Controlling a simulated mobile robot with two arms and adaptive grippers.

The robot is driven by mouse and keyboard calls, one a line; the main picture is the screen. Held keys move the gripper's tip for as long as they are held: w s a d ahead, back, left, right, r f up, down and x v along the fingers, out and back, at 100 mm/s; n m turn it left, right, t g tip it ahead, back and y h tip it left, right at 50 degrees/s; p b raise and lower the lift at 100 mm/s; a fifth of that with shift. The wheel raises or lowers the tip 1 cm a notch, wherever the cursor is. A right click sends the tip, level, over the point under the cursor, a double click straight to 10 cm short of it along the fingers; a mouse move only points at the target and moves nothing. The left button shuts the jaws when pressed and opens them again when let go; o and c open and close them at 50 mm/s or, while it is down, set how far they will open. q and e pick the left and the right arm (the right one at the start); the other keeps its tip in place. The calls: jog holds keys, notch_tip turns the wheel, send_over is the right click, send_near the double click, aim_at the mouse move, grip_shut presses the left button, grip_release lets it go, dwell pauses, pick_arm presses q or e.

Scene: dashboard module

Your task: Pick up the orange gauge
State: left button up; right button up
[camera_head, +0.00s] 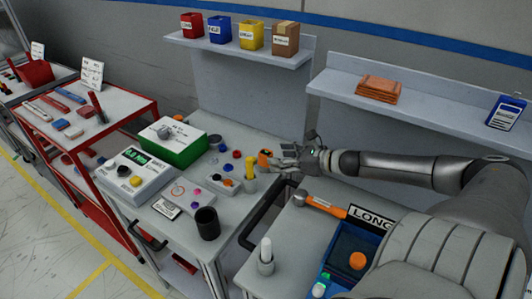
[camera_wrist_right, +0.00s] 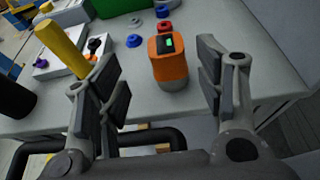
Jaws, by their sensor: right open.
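The orange gauge (camera_wrist_right: 168,68) stands upright on the grey table in the right wrist view. It has an orange body, a dark display with a green patch on top and a pale base. It also shows in the head view (camera_head: 264,158), just left of my right gripper (camera_head: 283,158). In the wrist view my right gripper (camera_wrist_right: 160,90) is open, with the gauge beyond its fingers and between them in the picture. I see no contact with the gauge. My left gripper is in neither view.
A yellow cylinder (camera_head: 250,167) stands close to the gauge, left of my fingers. A green box (camera_head: 185,148), a meter unit (camera_head: 137,175) and a black cup (camera_head: 207,222) share the table. A dark handle bar (camera_wrist_right: 150,138) runs along the table's near edge.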

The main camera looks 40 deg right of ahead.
aim_at(270, 155)
jog(key=shift+w+f, duration=0.25)
jog(key=shift+w, duration=0.25)
jog(key=shift+w+a+b, duration=0.1)
jog(key=shift+w+b, duration=0.25)
jog(key=shift+w+f, duration=0.25)
jog(key=shift+w, duration=0.35)
jog(key=shift+w+a+f, duration=0.1)
jog(key=shift+w, duration=0.4)
jog(key=shift+x, duration=1.05)
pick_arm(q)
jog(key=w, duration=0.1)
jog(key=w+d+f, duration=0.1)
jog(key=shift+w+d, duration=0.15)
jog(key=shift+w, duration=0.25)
pick_arm(e)
jog(key=shift+w+a+f, duration=0.1)
jog(key=shift+w+f, duration=0.15)
jog(key=shift+w, duration=0.05)
jog(key=c, duration=1.2)
